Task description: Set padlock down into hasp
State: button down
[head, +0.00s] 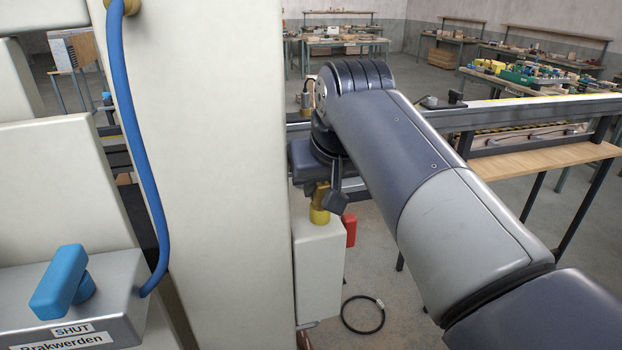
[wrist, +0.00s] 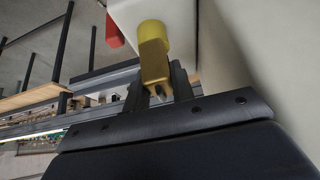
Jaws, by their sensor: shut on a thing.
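My gripper (head: 330,190) is above a white box (head: 319,270) in the head view. In the wrist view its dark fingers (wrist: 158,92) are shut on a brass-coloured block, which I take for the padlock (wrist: 153,62). The padlock (head: 321,192) is mostly hidden by the gripper in the head view. A yellow round piece (wrist: 152,34) meets the block's far end; in the head view it (head: 319,215) sits at the white box's top. I cannot tell whether block and piece are joined or only touching. No hasp is clearly distinguishable.
A red part (head: 349,230) is beside the white box. A tall pale column (head: 205,170) stands close left of my gripper. A blue hose (head: 138,150) and blue handle (head: 60,282) are further left. A black ring (head: 362,315) lies low right. A rail (head: 530,110) runs behind.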

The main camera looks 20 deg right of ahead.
jog(key=shift+f, duration=0.2)
jog(key=c, duration=1.1)
grip_release()
jog(key=shift+r, duration=0.15)
jog(key=shift+p+v, duration=1.2)
jog(key=shift+v, duration=0.55)
jog(key=shift+p+v, duration=1.35)
jog(key=shift+v, duration=0.9)
jog(key=b+x, duration=0.4)
jog(key=x, duration=0.2)
jog(key=shift+w+f, duration=0.1)
jog(key=shift+f, duration=0.3)
jog(key=shift+w+f+b, duration=0.45)
jog(key=shift+f+b, duration=0.1)
jog(key=shift+b, duration=0.05)
jog(key=shift+r, duration=0.1)
